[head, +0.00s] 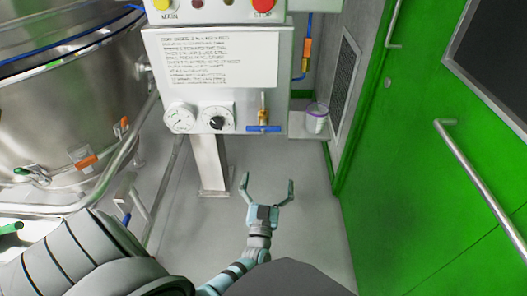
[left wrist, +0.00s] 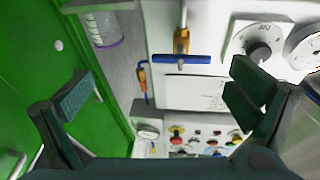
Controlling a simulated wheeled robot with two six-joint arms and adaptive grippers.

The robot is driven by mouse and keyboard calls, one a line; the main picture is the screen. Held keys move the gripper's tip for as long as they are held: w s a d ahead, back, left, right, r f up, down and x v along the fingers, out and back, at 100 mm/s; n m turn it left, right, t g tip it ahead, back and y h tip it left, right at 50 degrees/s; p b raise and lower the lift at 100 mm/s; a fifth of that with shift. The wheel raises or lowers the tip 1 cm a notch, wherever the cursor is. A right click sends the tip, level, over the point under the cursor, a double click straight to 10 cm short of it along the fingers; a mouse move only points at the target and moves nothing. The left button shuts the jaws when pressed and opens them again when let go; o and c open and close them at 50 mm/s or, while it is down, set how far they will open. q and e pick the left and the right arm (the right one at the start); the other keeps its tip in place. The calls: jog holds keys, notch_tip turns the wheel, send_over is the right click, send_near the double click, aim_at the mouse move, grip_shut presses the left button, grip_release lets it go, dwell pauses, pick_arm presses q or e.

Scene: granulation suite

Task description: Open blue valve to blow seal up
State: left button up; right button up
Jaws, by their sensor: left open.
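The blue valve (head: 263,128) has a blue bar handle on a brass body, below the white control panel at its lower right. Its handle lies crosswise in the head view. It also shows in the left wrist view (left wrist: 181,59), above and between my fingers. My left gripper (head: 267,180) is open and empty, below the valve in the head picture and apart from it. Its two fingers (left wrist: 160,92) stand wide apart in the left wrist view. My right gripper is not in view.
The white control panel (head: 158,62) carries a black dial (head: 216,122) and a round gauge (head: 180,118) left of the valve. A steel vessel (head: 62,100) stands at left. A green door (head: 430,200) with a steel handle is at right. A tub (head: 316,118) sits on a ledge.

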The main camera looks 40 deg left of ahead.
aim_at(263, 131)
pick_arm(q)
jog(key=w+a+r+y+b, duration=0.1)
jog(key=w+a+r, duration=0.1)
jog(key=w+a, duration=0.1)
jog(key=w+a+r+n+y+b, duration=0.1)
jog(key=w+a+r, duration=0.2)
jog(key=w+a+r+n+y, duration=0.1)
jog(key=w+a+r, duration=0.2)
jog(key=shift+w+a+g+b, duration=0.3)
jog(key=shift+w+g+b, duration=0.1)
jog(key=shift+w+a+r, duration=0.1)
jog(key=shift+w+r, duration=0.05)
jog(key=shift+w, duration=0.05)
jog(key=c, duration=0.9)
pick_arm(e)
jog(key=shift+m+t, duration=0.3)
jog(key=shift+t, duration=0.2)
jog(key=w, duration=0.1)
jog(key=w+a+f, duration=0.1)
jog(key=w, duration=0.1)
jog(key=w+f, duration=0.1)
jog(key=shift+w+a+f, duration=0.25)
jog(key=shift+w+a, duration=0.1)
